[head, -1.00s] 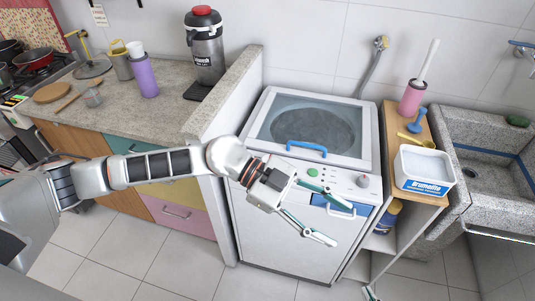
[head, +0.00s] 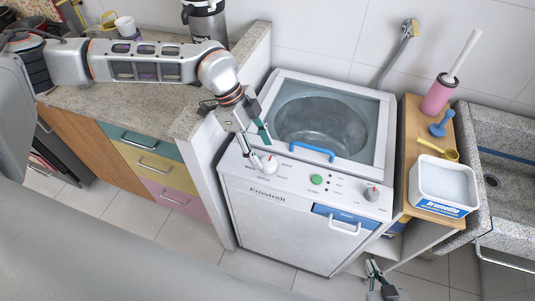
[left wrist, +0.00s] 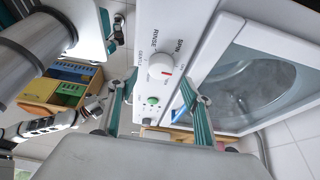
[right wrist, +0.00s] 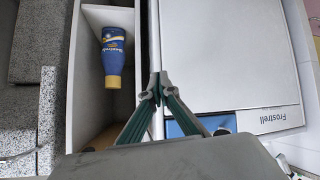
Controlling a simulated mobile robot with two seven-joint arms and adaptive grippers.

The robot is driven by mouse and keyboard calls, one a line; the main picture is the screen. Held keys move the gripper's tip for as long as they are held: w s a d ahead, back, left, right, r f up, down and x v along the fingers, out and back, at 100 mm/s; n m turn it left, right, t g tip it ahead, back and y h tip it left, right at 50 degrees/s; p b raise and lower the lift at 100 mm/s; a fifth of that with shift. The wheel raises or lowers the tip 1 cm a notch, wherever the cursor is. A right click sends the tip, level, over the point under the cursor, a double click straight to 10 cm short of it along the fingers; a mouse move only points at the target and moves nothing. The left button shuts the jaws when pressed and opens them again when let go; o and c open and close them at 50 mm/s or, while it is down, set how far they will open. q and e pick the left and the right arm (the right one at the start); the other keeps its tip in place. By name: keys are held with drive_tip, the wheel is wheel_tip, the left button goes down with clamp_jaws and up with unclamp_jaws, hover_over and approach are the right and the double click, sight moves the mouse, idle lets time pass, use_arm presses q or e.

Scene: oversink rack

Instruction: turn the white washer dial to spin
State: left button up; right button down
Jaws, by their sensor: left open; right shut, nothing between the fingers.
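The white washer dial (head: 269,169) sits at the left end of the washer's control panel. In the left wrist view the dial (left wrist: 160,67) shows a short red mark low on its face, with SPIN printed to its upper right and RINSE above it. My left gripper (head: 257,150) is open over the dial. Its two green fingers lie on either side of the dial in the left wrist view; whether they touch it I cannot tell. My right gripper (head: 374,270) is low in front of the washer, and its fingertips meet, empty, in the right wrist view (right wrist: 158,86).
The washer (head: 285,225) also has a green button (head: 316,179), a second knob (head: 372,193) and a blue lid handle (head: 311,151). A wooden shelf (head: 413,115) with a white tub (head: 444,185) stands at right. A blue bottle (right wrist: 112,55) stands inside it. A counter borders the left.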

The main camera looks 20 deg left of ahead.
sight(268, 161)
use_arm(q)
drive_tip(key=x, duration=0.3)
drive_tip(key=shift+d+f, duration=0.15)
drive_tip(key=shift+f, duration=0.1)
drive_tip(key=shift+d+f, duration=0.2)
drive_tip(key=shift+f, duration=0.15)
use_arm(e)
drive_tip(key=shift+w+d+r, duration=0.35)
drive_tip(key=shift+w+d, duration=0.1)
drive_tip(key=shift+w, duration=0.05)
use_arm(q)
drive_tip(key=shift+c, duration=0.3)
drive_tip(key=c, duration=1)
drive_tip(key=shift+w, duration=0.1)
use_arm(e)
drive_tip(key=shift+s+a+f, duration=0.1)
drive_tip(key=shift+s+f, duration=0.05)
drive_tip(key=shift+s, duration=0.05)
